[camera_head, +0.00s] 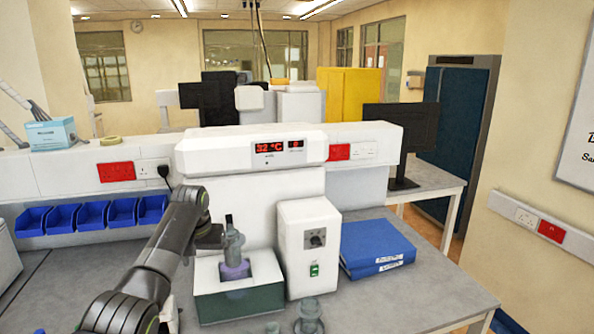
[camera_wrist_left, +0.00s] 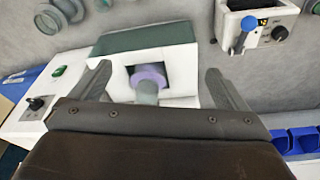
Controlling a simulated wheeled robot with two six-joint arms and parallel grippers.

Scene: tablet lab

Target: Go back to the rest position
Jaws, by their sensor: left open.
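My left arm reaches in from the lower left of the head view. My left gripper (camera_head: 212,236) is beside a grey-green piece with a purple lower part (camera_head: 235,262), which stands in the square opening of a white-topped green box (camera_head: 240,304). In the left wrist view the two fingers of the left gripper (camera_wrist_left: 158,78) are spread wide and empty. The purple piece (camera_wrist_left: 149,77) and the box (camera_wrist_left: 146,39) show between and beyond them. I cannot tell how far apart the fingers and the piece are in depth. My right gripper is not in view.
Greenish glass-like items (camera_head: 309,317) stand in front. Blue bins (camera_head: 92,217) line the back left. A device with a blue lever (camera_wrist_left: 242,34) is nearby.

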